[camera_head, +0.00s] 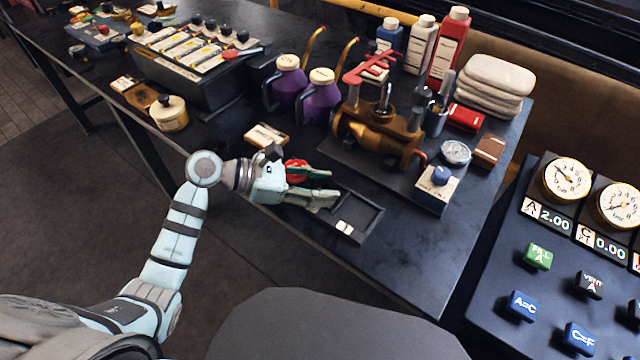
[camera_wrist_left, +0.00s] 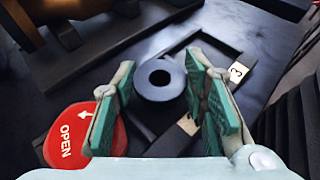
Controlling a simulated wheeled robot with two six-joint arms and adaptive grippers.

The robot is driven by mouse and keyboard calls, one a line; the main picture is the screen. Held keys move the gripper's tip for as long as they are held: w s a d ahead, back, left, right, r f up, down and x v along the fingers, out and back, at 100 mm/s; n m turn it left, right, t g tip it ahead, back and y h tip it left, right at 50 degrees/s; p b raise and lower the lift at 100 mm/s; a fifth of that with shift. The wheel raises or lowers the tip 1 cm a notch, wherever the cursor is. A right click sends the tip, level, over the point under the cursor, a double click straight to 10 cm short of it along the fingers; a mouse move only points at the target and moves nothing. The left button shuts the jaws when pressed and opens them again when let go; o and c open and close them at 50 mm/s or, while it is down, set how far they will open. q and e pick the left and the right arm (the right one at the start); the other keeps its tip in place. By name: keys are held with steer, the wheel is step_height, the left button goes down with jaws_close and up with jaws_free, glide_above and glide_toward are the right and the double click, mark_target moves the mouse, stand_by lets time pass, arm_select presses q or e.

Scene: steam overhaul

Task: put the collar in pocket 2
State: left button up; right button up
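My left gripper (camera_head: 322,187) reaches over the near edge of the bench. In the left wrist view its two green-padded fingers (camera_wrist_left: 160,95) stand on either side of the collar (camera_wrist_left: 160,79), a dark thick ring with a round hole. The collar is hard to make out in the head view. Below and beyond it is the dark pocket tray (camera_head: 372,222). One label on the tray reads 3 (camera_wrist_left: 236,72); a second pale label (camera_wrist_left: 188,125) is unreadable. My right gripper is not in view.
A red round OPEN disc (camera_wrist_left: 82,135) is close beside the left finger. A brass valve assembly (camera_head: 375,135) stands behind the tray. Purple jugs (camera_head: 320,100) are behind the gripper. A white-topped box with a blue knob (camera_head: 437,188) is to the right. The front right bench is clear.

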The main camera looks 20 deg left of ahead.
arm_select(q)
steer(key=shift+o, duration=0.2)
steer(key=p+v, duration=0.1)
steer(key=v, duration=1.1)
steer(key=shift+p, duration=0.4)
